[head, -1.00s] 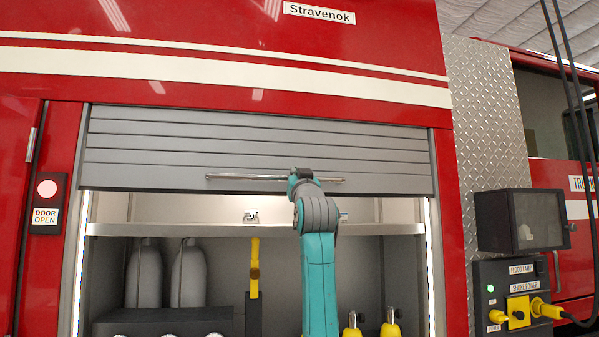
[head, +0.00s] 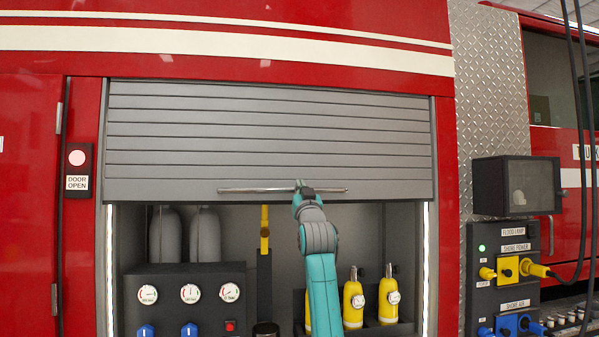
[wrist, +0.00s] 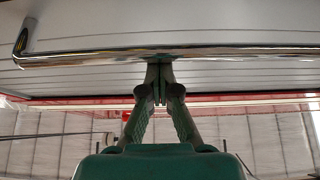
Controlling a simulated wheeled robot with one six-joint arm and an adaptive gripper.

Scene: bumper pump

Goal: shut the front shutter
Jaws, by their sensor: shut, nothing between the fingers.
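The grey slatted front shutter (head: 270,135) is partly down over the red truck's compartment, with the lower part of the opening uncovered. A chrome bar handle (head: 240,190) runs along its bottom slat. My gripper (head: 300,187) is at the bar, right of its middle. In the wrist view my gripper (wrist: 160,75) is shut, its fingertips meeting at the chrome bar (wrist: 90,58). No part of the bar shows between the fingers; whether they touch it I cannot tell. The shutter (wrist: 230,25) fills the top of that view.
Below the shutter are gauges (head: 190,293), yellow cylinders (head: 354,303) and grey bottles (head: 205,236). A door-open lamp (head: 77,158) is at the left. A black monitor (head: 515,187) and a panel with plugged cables (head: 507,270) stand out at the right.

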